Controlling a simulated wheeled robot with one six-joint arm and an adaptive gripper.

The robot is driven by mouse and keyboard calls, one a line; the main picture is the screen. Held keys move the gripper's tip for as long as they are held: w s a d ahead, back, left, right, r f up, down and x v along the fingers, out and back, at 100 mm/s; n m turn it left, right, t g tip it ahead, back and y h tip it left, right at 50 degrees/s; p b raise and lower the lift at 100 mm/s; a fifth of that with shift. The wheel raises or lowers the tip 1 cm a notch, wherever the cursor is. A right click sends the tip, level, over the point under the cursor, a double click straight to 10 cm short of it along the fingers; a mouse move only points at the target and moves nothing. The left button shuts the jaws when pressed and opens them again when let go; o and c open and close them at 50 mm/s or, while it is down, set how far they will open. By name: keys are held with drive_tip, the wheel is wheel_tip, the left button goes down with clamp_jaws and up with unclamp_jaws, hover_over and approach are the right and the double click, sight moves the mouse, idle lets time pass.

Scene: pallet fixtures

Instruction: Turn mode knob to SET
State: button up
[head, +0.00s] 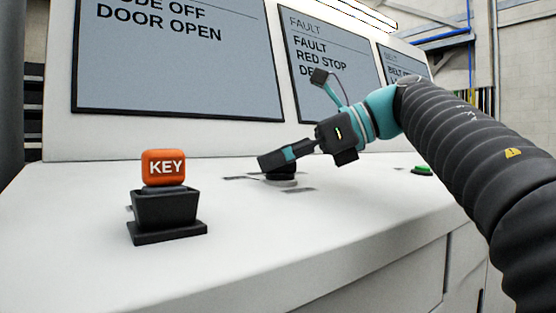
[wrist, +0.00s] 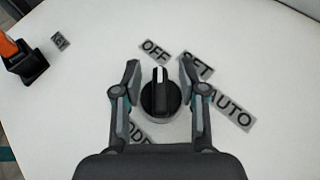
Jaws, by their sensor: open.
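The mode knob (wrist: 160,98) is black and round with a raised grip bar on a pale base. In the wrist view its white pointer line points up, towards the OFF label (wrist: 155,51). The SET label (wrist: 196,64) lies to the upper right and the AUTO label (wrist: 231,109) to the right. My gripper (wrist: 160,71) is open, with one finger on each side of the knob and a gap on both sides. In the head view the knob (head: 281,181) is partly hidden under my gripper (head: 268,162).
An orange KEY block (head: 164,167) sits in a black holder (head: 165,211) on the white console (head: 330,220), left of the knob. A green button (head: 423,170) is to the right. The left screen (head: 175,70) shows "DOOR OPEN"; a middle screen (head: 330,85) shows "FAULT RED STOP".

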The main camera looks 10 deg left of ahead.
clamp_jaws()
drive_tip(key=shift+t, duration=0.3)
drive_tip(key=shift+f+m+t+b, duration=0.1)
drive_tip(key=shift+m+t+b, duration=0.5)
drive_tip(key=shift+m, duration=0.1)
drive_tip(key=m+t, duration=0.2)
drive_tip(key=shift+t, duration=0.4)
drive_tip(key=m+t, duration=0.1)
drive_tip(key=m+t+h+p, duration=0.1)
drive_tip(key=m+t+h, duration=0.1)
drive_tip(key=m, duration=0.1)
drive_tip(key=shift+r+t+p, duration=0.25)
drive_tip(key=shift+t+p, duration=0.05)
drive_tip(key=shift+p, duration=0.05)
drive_tip(key=shift+w+f+m+t+h+p, duration=0.1)
drive_tip(key=shift+m+t+h+p, duration=0.45)
drive_tip(key=shift+m+t+h, duration=0.05)
drive_tip(key=shift+f, duration=0.1)
